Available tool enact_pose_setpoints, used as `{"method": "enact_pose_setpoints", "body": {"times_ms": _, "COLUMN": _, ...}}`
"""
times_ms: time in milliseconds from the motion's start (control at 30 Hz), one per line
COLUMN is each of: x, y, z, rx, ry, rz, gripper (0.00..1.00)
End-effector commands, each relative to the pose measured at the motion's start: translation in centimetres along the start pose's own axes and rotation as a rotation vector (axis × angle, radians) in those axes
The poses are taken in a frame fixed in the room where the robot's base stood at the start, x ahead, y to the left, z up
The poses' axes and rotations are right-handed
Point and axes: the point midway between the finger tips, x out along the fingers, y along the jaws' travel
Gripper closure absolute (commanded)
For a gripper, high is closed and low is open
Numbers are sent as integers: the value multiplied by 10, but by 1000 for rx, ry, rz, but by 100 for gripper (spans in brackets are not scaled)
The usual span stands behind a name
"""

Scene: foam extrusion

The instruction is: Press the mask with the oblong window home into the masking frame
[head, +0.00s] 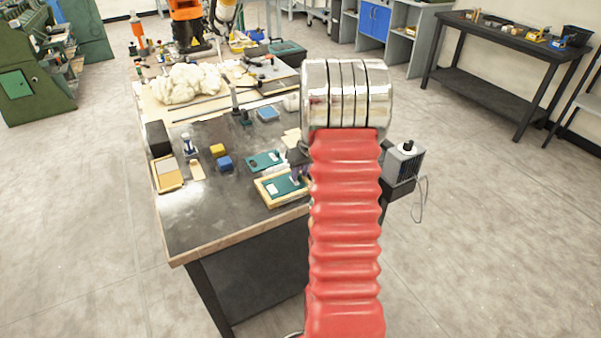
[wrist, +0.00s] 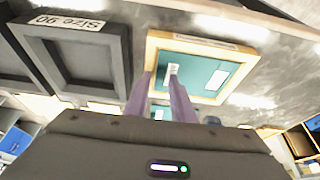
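The pale wooden masking frame (head: 267,200) lies near the table's right front edge; it also shows in the wrist view (wrist: 153,48). A teal mask (wrist: 197,67) with a white window lies within the frame's rim. I cannot tell whether it sits flush. A small pale upright piece stands on the mask at my fingertips. My gripper (wrist: 161,77) has two purple fingers, a visible gap between them, over the frame's side. In the head view the red arm partly hides it. A second teal mask (head: 265,160) with a white window lies behind the frame.
A blue block (head: 224,163), a yellow block (head: 217,150) and a wooden tray (head: 168,175) lie to the left. A grey motor-like box (head: 404,163) stands at the table's right edge. The front-left tabletop is clear.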

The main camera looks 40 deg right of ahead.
Motion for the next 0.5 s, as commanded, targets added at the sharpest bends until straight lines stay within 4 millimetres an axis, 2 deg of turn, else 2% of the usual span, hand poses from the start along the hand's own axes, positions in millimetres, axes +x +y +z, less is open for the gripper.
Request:
{"method": "enact_pose_setpoints", "body": {"times_ms": 133, "x": 0, "y": 0, "z": 0, "rx": 0, "ry": 0, "rz": 0, "gripper": 68}}
{"method": "enact_pose_setpoints", "body": {"times_ms": 500, "x": -4, "y": 0, "z": -2, "rx": 0, "ry": 1, "rz": 0, "gripper": 68}}
